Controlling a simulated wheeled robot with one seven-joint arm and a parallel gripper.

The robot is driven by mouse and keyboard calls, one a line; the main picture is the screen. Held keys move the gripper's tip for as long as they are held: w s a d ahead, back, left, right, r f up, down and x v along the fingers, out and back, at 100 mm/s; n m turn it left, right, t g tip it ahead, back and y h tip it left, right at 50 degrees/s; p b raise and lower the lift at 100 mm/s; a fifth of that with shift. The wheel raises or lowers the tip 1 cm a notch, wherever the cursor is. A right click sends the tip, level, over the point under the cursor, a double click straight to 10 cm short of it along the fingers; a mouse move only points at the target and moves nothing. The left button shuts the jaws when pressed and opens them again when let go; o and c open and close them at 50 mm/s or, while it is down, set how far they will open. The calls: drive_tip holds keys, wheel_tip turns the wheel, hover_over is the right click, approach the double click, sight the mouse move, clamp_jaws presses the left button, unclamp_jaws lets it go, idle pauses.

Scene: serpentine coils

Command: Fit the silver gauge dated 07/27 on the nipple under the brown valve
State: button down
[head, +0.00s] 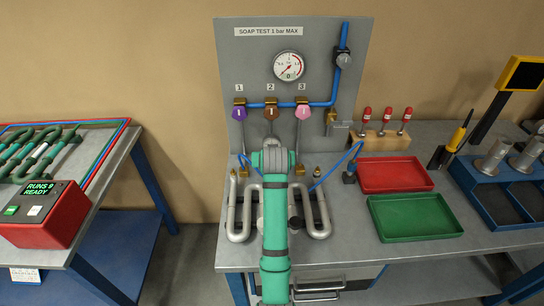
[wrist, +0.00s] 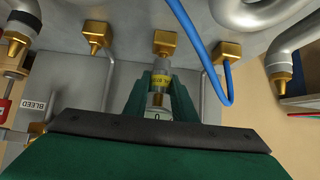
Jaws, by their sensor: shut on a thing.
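The brown valve (head: 271,114) is the middle of three on the grey panel, with a thin pipe running down from it. My arm hides the lower end of that pipe in the head view. My gripper (wrist: 160,82) is shut on a small silver gauge (wrist: 158,99) in the wrist view. The gauge has a yellow label whose text is too small to read. Its end points at the middle brass fitting (wrist: 165,42), very close to it; I cannot tell whether they touch.
A purple valve (head: 239,114) and a pink valve (head: 303,112) flank the brown one. A blue hose (wrist: 200,48) hangs close to my gripper in the wrist view. Bent silver pipes (head: 319,215) stand on the bench. Red (head: 395,174) and green (head: 414,216) trays lie at right.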

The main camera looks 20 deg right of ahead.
drive_tip(key=shift+f, duration=0.45)
idle(0.4)
drive_tip(key=c, duration=1.4)
unclamp_jaws()
drive_tip(key=shift+s, duration=0.15)
